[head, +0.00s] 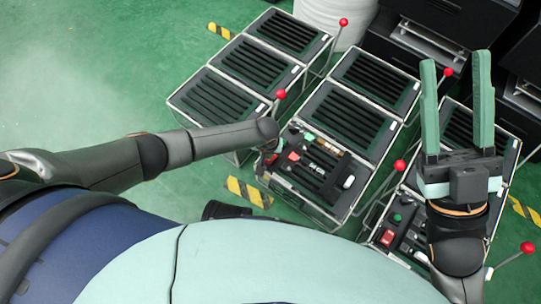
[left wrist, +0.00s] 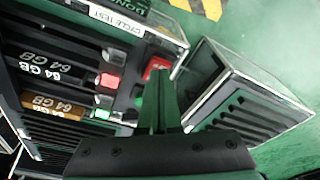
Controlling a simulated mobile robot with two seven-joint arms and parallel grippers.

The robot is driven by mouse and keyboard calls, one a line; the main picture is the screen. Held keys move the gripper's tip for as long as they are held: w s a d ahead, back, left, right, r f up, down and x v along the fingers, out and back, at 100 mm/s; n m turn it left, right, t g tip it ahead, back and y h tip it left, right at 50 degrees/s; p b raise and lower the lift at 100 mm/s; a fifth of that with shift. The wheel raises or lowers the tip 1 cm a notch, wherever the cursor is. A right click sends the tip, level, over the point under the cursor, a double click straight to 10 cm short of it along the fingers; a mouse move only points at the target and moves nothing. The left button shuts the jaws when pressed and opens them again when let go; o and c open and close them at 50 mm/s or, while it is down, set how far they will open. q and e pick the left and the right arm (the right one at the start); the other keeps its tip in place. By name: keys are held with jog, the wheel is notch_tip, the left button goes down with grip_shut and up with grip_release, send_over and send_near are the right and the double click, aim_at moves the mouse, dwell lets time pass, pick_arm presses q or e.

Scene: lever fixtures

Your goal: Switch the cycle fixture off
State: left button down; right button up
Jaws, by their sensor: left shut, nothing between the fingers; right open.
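The cycle fixture (head: 316,178) is a dark slotted box with red and green parts on top, in the middle of the head view. In the left wrist view its panel carries a "CYCLE TEST" label (left wrist: 117,20), and a red control (left wrist: 155,67) lies just beyond my fingertips. My left gripper (head: 267,158) is shut and empty at the fixture's left edge, partly hidden by my arm; its fingers (left wrist: 157,90) partly cover the red control. I cannot tell whether they touch it. My right gripper (head: 457,68) is open and empty, raised over the right-hand fixtures.
Slotted fixture boxes (head: 248,62) stand in columns to the left, behind and right. Red-ball levers (head: 280,94) stick up between them, one near my left forearm. Another slotted box (left wrist: 250,100) is beside my left gripper. Green floor is open at left.

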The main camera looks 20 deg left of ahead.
pick_arm(q)
jog(key=shift+f+b, duration=0.4)
jog(key=shift+f, duration=0.35)
dwell(0.3)
jog(key=shift+r+p, duration=0.45)
jog(key=shift+p, duration=0.05)
notch_tip(320, 180, up, 4)
jog(key=p, duration=0.4)
jog(key=shift+r+p, duration=0.15)
jog(key=shift+p, duration=0.2)
jog(key=shift+r+p, duration=0.95)
jog(key=shift+p, duration=0.1)
